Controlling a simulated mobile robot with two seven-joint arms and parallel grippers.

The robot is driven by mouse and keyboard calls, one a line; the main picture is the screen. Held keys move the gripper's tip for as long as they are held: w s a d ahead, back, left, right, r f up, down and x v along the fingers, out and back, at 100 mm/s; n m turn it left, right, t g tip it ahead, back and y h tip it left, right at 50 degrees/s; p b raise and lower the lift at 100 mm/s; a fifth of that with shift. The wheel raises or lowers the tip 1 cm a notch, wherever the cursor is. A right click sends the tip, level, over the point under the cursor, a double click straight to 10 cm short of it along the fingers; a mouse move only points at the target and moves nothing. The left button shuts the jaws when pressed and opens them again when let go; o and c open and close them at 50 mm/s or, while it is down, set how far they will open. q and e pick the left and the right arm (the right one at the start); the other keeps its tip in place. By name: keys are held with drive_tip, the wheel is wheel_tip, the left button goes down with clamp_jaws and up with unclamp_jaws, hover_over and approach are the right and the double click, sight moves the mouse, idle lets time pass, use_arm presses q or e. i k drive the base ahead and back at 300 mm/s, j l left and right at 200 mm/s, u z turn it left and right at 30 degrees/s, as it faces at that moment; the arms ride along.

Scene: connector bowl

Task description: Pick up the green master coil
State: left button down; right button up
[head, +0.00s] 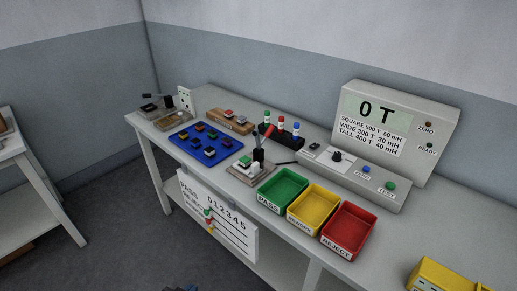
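The green master coil appears to be the small white post with a green top (266,117) in the head view. It stands upright in a black rack (274,132) towards the back of the bench. Two similar posts stand beside it in the rack, one with a red top (281,122) and one with a blue top (295,129). Neither of my grippers can be made out in the head view. A small dark shape at the bottom edge is too cut off to identify.
The bench (225,185) also holds a blue tray (183,142) of small coils, a fixture with an upright dark handle (258,155), and green (266,206), yellow (325,192) and red (362,209) bins. A tester (392,150) reading "0 T" stands right of the rack.

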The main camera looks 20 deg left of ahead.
sight(244, 162)
drive_tip(key=i+j+z, duration=0.2)
drive_tip(key=j, duration=0.8)
drive_tip(key=i+j+z, duration=0.25)
drive_tip(key=j, duration=0.8)
drive_tip(key=j+z, duration=0.2)
drive_tip(key=j, duration=0.85)
